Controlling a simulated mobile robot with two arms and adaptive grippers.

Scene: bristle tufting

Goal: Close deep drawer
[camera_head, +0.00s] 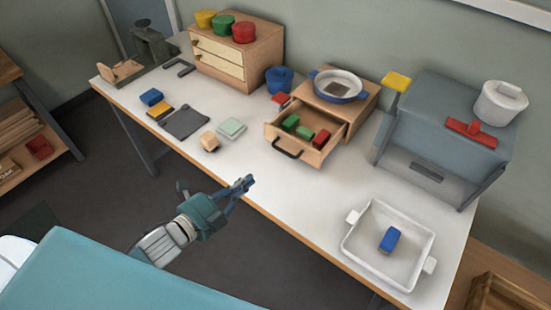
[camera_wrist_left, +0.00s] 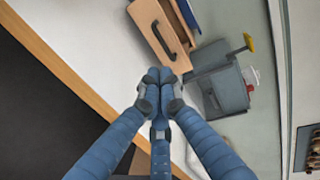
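The deep drawer (camera_head: 314,154) is pulled out of a small wooden cabinet (camera_head: 350,113) on the table. It has a dark handle (camera_head: 287,149) on its front and holds green and red blocks. The drawer also shows in the left wrist view (camera_wrist_left: 152,22), its handle (camera_wrist_left: 163,38) just beyond my fingertips. My left gripper (camera_head: 247,184) is in front of the table edge, apart from the handle and below left of it in the head view. Its fingertips meet in the left wrist view (camera_wrist_left: 160,78), with nothing seen between them. My right gripper is not in view.
A blue pan (camera_head: 338,88) sits on the cabinet. A grey machine (camera_head: 440,120) stands to its right, a white tray (camera_head: 360,240) with a blue block at the front right. Small blocks and a dark pad (camera_head: 186,123) lie left. The tabletop before the drawer is clear.

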